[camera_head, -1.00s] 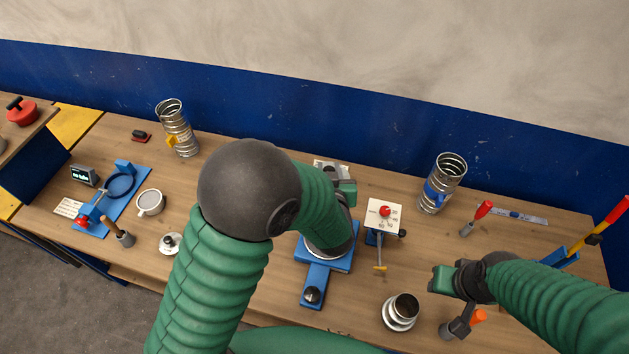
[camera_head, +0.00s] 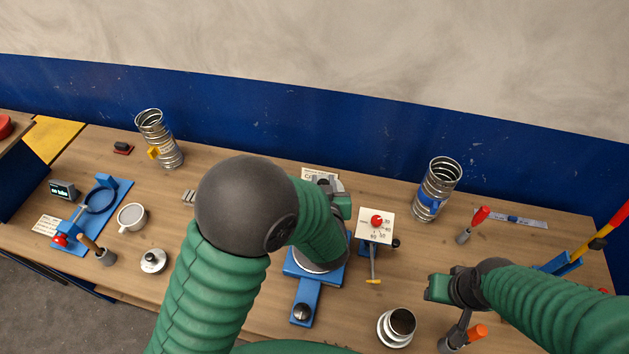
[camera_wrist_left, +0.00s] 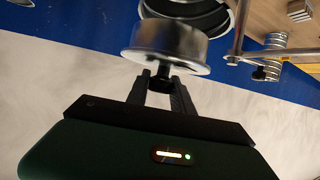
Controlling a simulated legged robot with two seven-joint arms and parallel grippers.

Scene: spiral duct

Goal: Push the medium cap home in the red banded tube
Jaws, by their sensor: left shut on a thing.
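In the left wrist view my left gripper (camera_wrist_left: 163,84) is shut on the dark knob of a shiny metal cap (camera_wrist_left: 172,42), which I take to be the medium cap. The cap is by the open round mouth of a metal tube (camera_wrist_left: 212,16); I cannot tell whether it touches or enters it. In the head view my left arm covers most of what stands on the blue stand (camera_head: 304,299), so no red band shows. My right gripper (camera_head: 437,288) is over the bench's right front; its fingers do not show clearly.
A yellow-tagged tube (camera_head: 168,152) stands at back left, a blue-banded tube (camera_head: 436,190) at back right. Metal caps (camera_head: 393,330), a cup (camera_head: 131,217) and a small knobbed cap (camera_head: 152,262) stand on the bench.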

